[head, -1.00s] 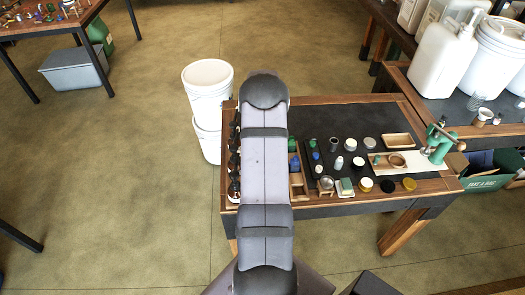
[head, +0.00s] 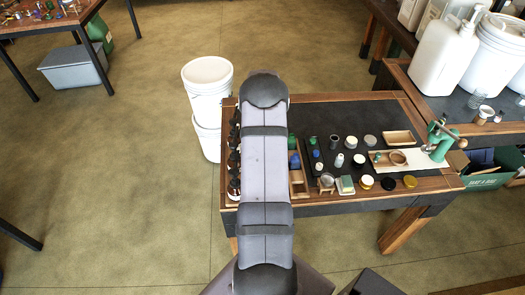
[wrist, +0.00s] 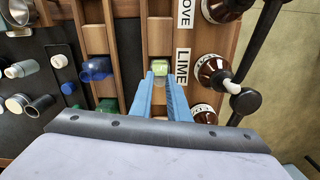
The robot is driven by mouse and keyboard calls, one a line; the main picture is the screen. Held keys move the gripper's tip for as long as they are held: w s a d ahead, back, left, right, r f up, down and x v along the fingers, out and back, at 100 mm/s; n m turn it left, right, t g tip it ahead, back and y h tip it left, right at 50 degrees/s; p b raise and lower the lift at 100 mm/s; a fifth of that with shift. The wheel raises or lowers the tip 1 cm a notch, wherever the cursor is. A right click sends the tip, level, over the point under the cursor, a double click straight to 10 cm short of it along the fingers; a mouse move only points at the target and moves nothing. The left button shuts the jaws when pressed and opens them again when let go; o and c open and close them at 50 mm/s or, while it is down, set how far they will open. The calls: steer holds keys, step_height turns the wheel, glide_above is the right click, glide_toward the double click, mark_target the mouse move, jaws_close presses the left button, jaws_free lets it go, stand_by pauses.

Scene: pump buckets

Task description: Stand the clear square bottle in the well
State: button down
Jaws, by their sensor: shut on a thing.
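The clear square bottle (wrist: 160,64) shows pale yellow-green in the wrist view, between the tips of my blue fingers. My gripper (wrist: 161,77) is shut on it. Below it is a long wooden channel (wrist: 160,35) of the rack, beside the LIME label; whether the bottle touches the channel floor I cannot tell. In the head view my arm hides the gripper and the bottle. I cannot tell which recess is the well.
A blue bottle (wrist: 95,69) and a green one (wrist: 107,106) lie in the neighbouring channel. Brown bottles (wrist: 212,72) line the right side, close to my fingers. A dark mat (head: 345,115) with several jars and caps lies right of my arm. White buckets (head: 207,85) stand left of the bench.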

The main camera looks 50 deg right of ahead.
steer(key=shift+f, duration=0.35)
stand_by(0.6)
steer(key=c, duration=1.6)
jaws_free()
steer(key=shift+r+p, duration=2.3)
steer(key=shift+r, duration=1.25)
